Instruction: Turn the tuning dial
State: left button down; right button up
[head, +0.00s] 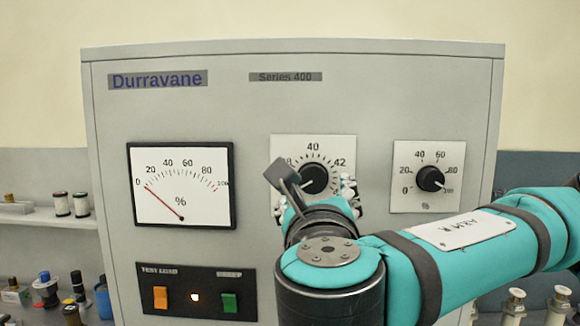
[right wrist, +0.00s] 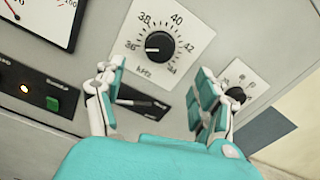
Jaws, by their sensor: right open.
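The tuning dial (head: 313,179) is a round black knob on a white square scale plate, in the middle of the grey cabinet front. In the right wrist view the knob (right wrist: 160,46) shows a pale pointer mark turned left, near the 36. My right gripper (head: 318,198) is open in front of the plate, its fingers to either side and partly over it. In the right wrist view the open fingers (right wrist: 158,80) sit a little below the knob, with nothing between them and apart from it. The arm hides the lower plate in the head view. My left gripper is not in view.
A second black knob (head: 430,179) with a percent scale is to the right. A percent meter (head: 181,185) at left has its needle near zero. Below it is a switch panel (head: 150,275) with orange and green switches and a lit lamp. Shelves (head: 45,217) hold small items at left.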

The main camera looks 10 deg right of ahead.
aim_at(313, 181)
jog(key=p+x, duration=0.6)
jog(key=x, duration=0.4)
jog(key=shift+r+p, duration=0.1)
jog(key=shift+p, duration=0.3)
jog(key=shift+w+d, duration=0.15)
jog(key=shift+w, duration=0.45)
